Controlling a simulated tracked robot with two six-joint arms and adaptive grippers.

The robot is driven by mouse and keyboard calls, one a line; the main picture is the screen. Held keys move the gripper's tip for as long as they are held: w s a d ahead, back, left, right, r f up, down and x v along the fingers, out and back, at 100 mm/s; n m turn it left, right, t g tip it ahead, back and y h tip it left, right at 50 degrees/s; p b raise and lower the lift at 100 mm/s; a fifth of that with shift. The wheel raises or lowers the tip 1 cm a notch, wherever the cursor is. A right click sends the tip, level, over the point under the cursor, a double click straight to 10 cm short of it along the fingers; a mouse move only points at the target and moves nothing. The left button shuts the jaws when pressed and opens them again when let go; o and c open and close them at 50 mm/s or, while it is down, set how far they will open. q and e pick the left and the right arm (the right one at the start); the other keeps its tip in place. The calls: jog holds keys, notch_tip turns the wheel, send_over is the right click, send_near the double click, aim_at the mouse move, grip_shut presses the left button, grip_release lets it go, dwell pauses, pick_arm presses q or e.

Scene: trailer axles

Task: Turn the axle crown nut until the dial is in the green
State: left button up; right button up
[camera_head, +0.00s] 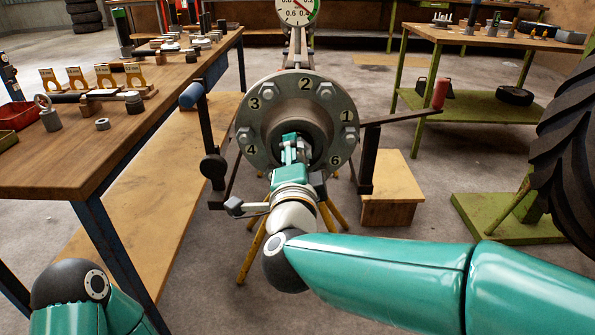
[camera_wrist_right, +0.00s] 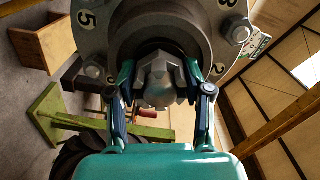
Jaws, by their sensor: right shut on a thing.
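The axle hub (camera_head: 262,118) is a grey flange with numbered bolts, facing me in the middle of the head view. My right gripper (camera_head: 293,146) reaches into its centre. In the right wrist view, the crown nut (camera_wrist_right: 163,86) is a grey castellated nut inside the hub's bore. My right gripper (camera_wrist_right: 160,80) has one finger on each side of it and is shut on it. In the head view the gripper hides the nut. The dial (camera_head: 297,12) above the hub has a red needle and a green band on its right; its top is cut off. My left gripper is out of view.
A wooden bench (camera_head: 75,160) with tools and parts stands on the left. A large tyre (camera_head: 570,140) is at right.

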jog(key=shift+f+m+b, duration=0.25)
jog(key=shift+m+b, duration=0.9)
jog(key=shift+m, duration=0.45)
jog(key=o, duration=1.1)
jog(key=shift+d, duration=0.1)
jog(key=shift+r, duration=0.15)
jog(key=shift+s, duration=0.35)
jog(key=s, duration=0.6)
jog(key=shift+s, duration=0.35)
